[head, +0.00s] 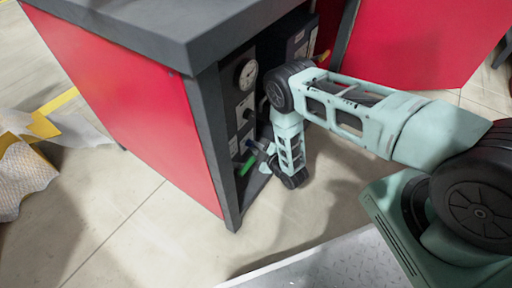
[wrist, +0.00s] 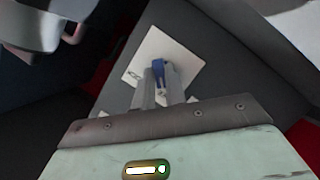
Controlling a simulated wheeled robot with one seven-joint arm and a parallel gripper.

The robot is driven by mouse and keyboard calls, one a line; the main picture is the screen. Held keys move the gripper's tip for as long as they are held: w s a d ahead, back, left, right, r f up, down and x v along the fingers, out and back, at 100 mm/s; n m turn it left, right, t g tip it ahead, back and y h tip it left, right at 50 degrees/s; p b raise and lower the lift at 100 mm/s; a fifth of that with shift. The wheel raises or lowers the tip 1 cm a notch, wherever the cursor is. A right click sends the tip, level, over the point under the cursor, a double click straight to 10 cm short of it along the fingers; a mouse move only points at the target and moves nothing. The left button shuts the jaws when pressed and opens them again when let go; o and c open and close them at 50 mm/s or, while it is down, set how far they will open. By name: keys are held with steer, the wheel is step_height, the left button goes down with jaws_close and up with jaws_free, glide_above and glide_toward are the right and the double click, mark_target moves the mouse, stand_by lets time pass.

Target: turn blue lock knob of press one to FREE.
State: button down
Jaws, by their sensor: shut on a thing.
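The blue lock knob (wrist: 158,68) shows in the wrist view, in front of a pale square plate (wrist: 180,52) with a small dark marking at its left corner. The plate looks tilted in this view. My gripper (wrist: 160,82) is shut on the blue knob, one finger on each side of it. The fingers hide part of the knob, and I cannot read its setting. In the head view my gripper (head: 264,152) is low at the front of the press, and the knob itself is not clear there.
A red and grey cabinet (head: 130,110) with a dark top stands at left. Its panel carries a round gauge (head: 246,74) above my gripper and a green part (head: 248,165) beside it. Another red panel (head: 420,40) stands behind my arm.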

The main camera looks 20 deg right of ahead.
steer(key=c, duration=1.4)
jaws_free()
steer(key=shift+w+a+r, duration=0.1)
steer(key=shift+w+a, duration=0.05)
steer(key=shift+c, duration=0.2)
steer(key=p+v, duration=0.6)
steer(key=v, duration=1.1)
steer(key=shift+s+d, duration=0.2)
